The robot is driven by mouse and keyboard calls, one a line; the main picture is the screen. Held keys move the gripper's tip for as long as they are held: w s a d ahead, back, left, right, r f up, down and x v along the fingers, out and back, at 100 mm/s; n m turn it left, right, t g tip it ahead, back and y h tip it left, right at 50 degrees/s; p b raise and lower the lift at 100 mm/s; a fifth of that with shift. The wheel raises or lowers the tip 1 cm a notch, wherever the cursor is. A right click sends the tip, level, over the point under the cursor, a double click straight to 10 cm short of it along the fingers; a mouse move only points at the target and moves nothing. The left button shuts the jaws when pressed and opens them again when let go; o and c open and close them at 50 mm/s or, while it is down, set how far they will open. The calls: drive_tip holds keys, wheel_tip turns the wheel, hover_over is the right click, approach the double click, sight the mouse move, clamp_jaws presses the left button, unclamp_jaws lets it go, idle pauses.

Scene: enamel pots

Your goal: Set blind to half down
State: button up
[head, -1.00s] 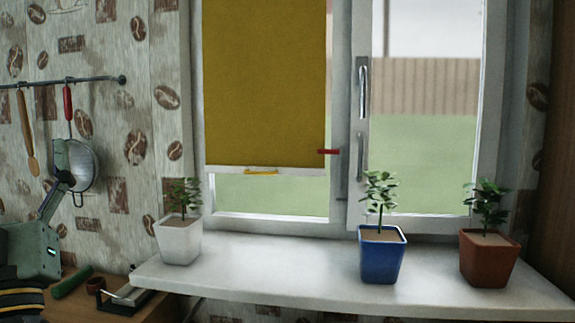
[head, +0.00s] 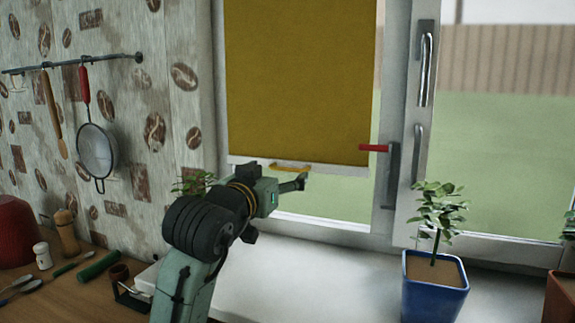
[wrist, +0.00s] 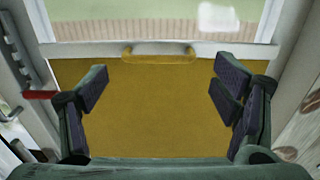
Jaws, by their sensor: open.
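The yellow blind (head: 300,80) hangs over the left window pane, its white bottom bar (head: 335,172) slightly below the level of a red marker (head: 374,148) on the window frame. A yellow handle (head: 290,167) sits on the bar. My gripper (head: 300,183) is at the handle's height in the head view, and part of the handle is close behind it. In the wrist view my gripper (wrist: 160,84) is open and empty, its fingers spread on both sides of the handle (wrist: 160,52), which lies beyond the fingertips. Contact with the handle is not visible.
A blue pot (head: 435,288) with a plant stands on the white sill (head: 300,285), and a brown pot (head: 562,297) is at the right edge. A plant (head: 190,184) shows behind my arm. A strainer (head: 97,150) hangs on the left wall.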

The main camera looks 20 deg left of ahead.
drive_tip(key=w+p, duration=0.1)
drive_tip(key=w, duration=0.4)
drive_tip(key=shift+w, duration=0.15)
drive_tip(key=shift+c, duration=0.5)
drive_tip(key=c, duration=1.3)
wheel_tip(320, 180, up, 19)
drive_tip(key=p, duration=1.1)
wheel_tip(320, 180, up, 24)
hover_over(284, 169)
drive_tip(key=shift+w, duration=0.2)
drive_tip(key=o, duration=1.4)
drive_tip(key=shift+f, duration=0.1)
